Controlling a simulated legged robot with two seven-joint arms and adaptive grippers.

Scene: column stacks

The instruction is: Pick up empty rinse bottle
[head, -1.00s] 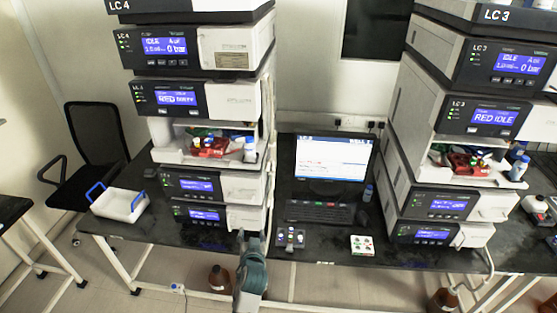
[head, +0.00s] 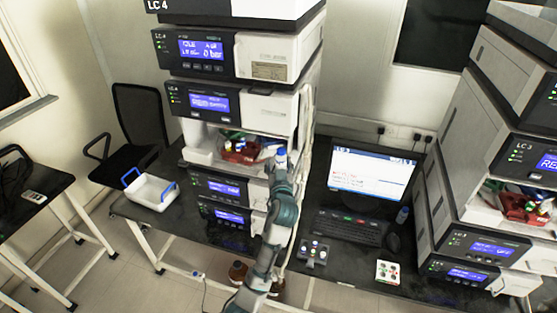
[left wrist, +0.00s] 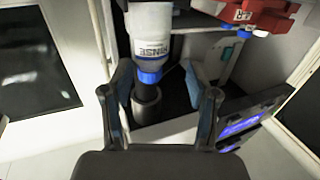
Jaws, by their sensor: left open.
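The rinse bottle (left wrist: 150,38) is white with a blue cap and the lettering RINSE, which shows inverted in the left wrist view. In the head view only its blue top (head: 281,152) shows clearly, at the right end of the LC 4 shelf. My left gripper (left wrist: 160,78) is open, with one finger on each side of the capped end in the wrist picture. I cannot tell whether the fingers touch it. In the head view my left gripper (head: 279,168) reaches up to the shelf and hides the bottle's lower part. My right gripper is not in view.
The LC 4 shelf (head: 204,158) lies between instrument modules and also holds a red tray (head: 240,152) with small items. A monitor (head: 372,180) and keyboard (head: 348,226) are right of my arm. A white, blue-handled bin (head: 152,192) stands left.

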